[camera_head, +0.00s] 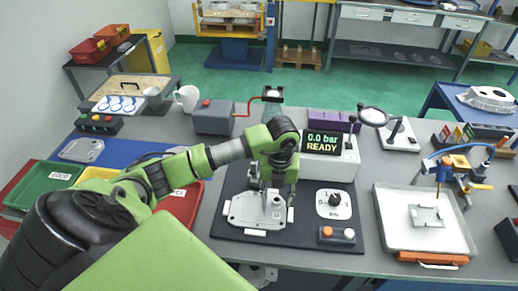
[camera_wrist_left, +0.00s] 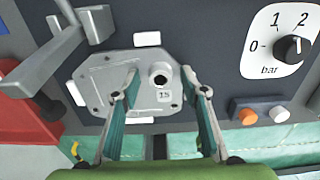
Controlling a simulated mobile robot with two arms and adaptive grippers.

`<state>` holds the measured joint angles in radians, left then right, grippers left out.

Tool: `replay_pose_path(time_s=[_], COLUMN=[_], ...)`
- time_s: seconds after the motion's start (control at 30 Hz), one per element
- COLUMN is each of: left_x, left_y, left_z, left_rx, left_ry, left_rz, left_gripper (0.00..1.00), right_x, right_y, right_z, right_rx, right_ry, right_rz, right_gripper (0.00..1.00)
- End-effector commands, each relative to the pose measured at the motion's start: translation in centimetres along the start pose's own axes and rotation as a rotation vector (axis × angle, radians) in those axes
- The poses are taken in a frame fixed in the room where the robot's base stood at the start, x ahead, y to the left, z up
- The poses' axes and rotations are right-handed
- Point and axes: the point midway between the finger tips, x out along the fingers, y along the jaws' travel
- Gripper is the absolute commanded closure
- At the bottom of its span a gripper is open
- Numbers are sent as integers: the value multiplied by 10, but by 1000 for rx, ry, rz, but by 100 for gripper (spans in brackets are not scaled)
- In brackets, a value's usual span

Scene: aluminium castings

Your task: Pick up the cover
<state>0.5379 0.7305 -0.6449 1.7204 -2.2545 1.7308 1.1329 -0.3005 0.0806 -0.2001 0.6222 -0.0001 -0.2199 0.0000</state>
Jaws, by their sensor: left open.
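The cover (camera_head: 245,208) is a flat light grey casting with cut corners and a raised round boss. It lies on the dark test plate, between small white locating blocks. In the left wrist view the cover (camera_wrist_left: 103,92) shows from above, with the hollow boss and a small marked patch near its right side. My left gripper (camera_head: 272,184) is over the cover, pointing down. In the left wrist view its fingers (camera_wrist_left: 159,72) are open on either side of the boss, with visible gaps. Whether the fingertips touch the cover I cannot tell. My right gripper is not in view.
A pressure display (camera_head: 322,143) reads 0.0 bar READY behind the plate. A dial (camera_head: 334,204) and an orange button (camera_head: 326,232) sit to the right. A grey lever clamp (camera_wrist_left: 60,45) stands close left in the wrist view. A white tray (camera_head: 392,225) holds a square part.

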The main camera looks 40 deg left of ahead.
Motion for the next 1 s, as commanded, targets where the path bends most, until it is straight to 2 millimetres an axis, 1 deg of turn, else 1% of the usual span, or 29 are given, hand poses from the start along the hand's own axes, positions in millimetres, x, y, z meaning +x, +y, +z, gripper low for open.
replay_pose_path(time_s=[0.03, 0.13, 0.17, 0.2, 0.27, 0.3, 0.33, 0.63, 0.77, 0.87, 0.97, 1.0], left_x=[0, 0, 0, 0, 0, 0, 0, -1, -4, -12, -27, -36], left_y=[0, 0, 0, 0, 0, 0, 0, 0, 0, -1, -1, 0], left_z=[0, 0, 0, 0, 0, 0, 0, 0, 1, 2, 2, -3], left_rx=[0, 0, 0, 0, 0, 0, 0, -1, -1, 1, 0, 3], left_ry=[0, 0, 0, 0, 0, 0, 0, -1, -1, -4, -8, -5], left_rz=[0, 0, 0, 0, 0, 0, 0, 0, -1, -2, -4, -3], left_gripper=[60, 60, 62, 73, 88, 99, 100, 100, 100, 100, 100, 100], right_x=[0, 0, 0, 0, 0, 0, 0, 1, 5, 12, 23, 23], right_y=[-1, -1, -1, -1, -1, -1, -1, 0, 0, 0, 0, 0], right_z=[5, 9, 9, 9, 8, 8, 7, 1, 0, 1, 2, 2], right_rx=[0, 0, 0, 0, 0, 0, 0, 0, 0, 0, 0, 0], right_ry=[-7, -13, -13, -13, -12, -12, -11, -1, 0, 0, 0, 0], right_rz=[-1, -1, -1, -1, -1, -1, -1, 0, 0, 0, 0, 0], right_gripper=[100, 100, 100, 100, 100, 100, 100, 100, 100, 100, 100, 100])
